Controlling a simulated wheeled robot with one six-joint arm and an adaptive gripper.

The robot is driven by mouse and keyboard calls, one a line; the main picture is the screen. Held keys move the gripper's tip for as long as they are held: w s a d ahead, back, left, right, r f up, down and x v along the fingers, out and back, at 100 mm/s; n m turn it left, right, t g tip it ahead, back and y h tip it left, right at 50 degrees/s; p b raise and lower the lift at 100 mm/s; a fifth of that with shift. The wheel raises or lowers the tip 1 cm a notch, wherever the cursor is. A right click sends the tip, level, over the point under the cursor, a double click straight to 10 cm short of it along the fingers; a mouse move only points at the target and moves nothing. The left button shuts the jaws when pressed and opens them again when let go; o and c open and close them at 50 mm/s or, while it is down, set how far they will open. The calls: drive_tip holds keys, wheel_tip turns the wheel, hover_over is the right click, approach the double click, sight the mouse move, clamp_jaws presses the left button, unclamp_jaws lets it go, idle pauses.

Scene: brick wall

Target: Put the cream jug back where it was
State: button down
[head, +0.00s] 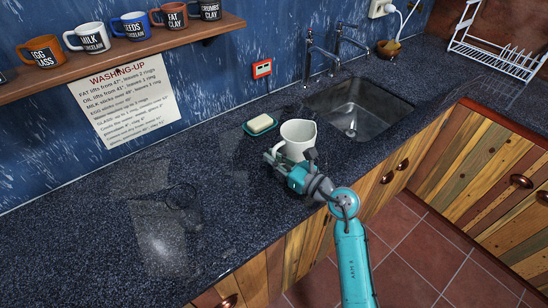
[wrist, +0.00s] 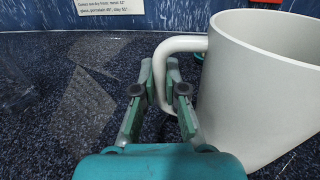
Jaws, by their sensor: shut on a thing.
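The cream jug (head: 298,136) is a pale, off-white vessel with a side handle, upright at the counter in front of the soap dish and left of the sink. My gripper (head: 283,163) is at its near left side. In the wrist view the jug (wrist: 262,85) fills the right side, and its looped handle (wrist: 178,44) reaches left to my gripper (wrist: 161,82). The two fingers are shut on the handle, one on each side. The jug's base is partly hidden by my gripper, and I cannot tell whether it touches the counter.
Soap (head: 261,123) lies on a green dish (head: 247,131) close behind the jug. The sink (head: 362,112) lies to the right. Pale patches and a dark ring (head: 183,196) mark the open counter (head: 90,225) at left. Mugs (head: 88,38) stand on a shelf above a washing-up notice (head: 125,103).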

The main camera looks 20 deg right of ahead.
drive_tip(key=shift+f, duration=0.15)
drive_tip(key=c, duration=1.2)
unclamp_jaws()
drive_tip(key=shift+s+d, duration=0.1)
drive_tip(key=v, duration=1.1)
drive_tip(key=shift+s+d, duration=0.1)
drive_tip(key=shift+s, duration=0.3)
